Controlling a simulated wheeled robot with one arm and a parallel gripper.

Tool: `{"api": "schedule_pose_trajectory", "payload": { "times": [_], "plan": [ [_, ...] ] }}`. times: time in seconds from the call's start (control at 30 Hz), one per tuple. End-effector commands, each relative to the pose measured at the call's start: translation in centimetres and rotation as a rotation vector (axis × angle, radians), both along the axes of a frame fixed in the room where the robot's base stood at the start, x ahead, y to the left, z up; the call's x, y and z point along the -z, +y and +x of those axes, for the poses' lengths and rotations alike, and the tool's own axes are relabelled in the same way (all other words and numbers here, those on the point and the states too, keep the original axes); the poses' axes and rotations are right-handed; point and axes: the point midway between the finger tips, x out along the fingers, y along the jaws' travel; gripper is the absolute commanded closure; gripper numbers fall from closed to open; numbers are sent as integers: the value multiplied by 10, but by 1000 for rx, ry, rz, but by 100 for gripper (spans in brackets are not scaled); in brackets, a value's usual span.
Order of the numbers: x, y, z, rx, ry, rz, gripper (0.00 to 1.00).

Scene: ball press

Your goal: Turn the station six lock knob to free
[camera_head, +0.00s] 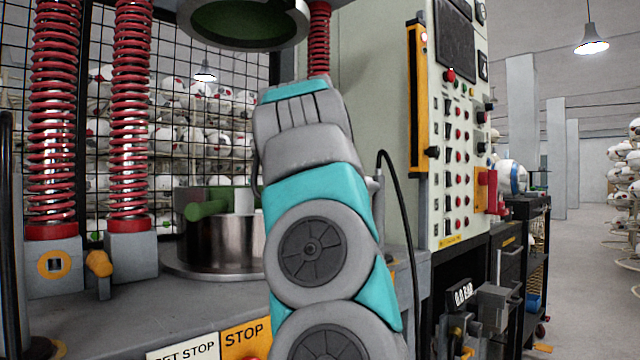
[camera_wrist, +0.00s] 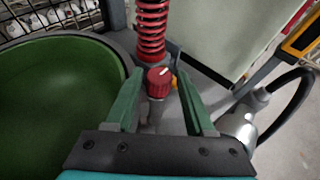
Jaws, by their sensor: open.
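A red knob (camera_wrist: 158,82) with a short white mark on top sits on a grey post in the wrist view, just in front of a red spring. I see no readable label on it, so I cannot tell if it is the station six lock knob. My gripper (camera_wrist: 160,76) is open, with its two green fingers on either side of the knob. A gap shows on both sides, and nothing is held. In the head view my grey and teal arm hides the gripper and this knob.
A large green-lined round bowl (camera_wrist: 50,95) lies left of the fingers. A silver fitting with a black hose (camera_wrist: 240,122) is at the right. In the head view, red springs (camera_head: 130,120) stand left and a control panel (camera_head: 455,150) stands right.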

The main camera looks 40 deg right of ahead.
Motion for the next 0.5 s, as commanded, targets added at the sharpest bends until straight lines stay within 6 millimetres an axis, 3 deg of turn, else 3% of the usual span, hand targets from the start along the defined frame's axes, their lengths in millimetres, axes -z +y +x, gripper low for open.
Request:
{"api": "schedule_pose_trajectory", "payload": {
  "times": [0.27, 0.5],
  "plan": [
    [-17, 30, -27, -3, -1, -3, 46],
    [-20, 35, -32, -1, -1, -2, 46]
  ]
}}
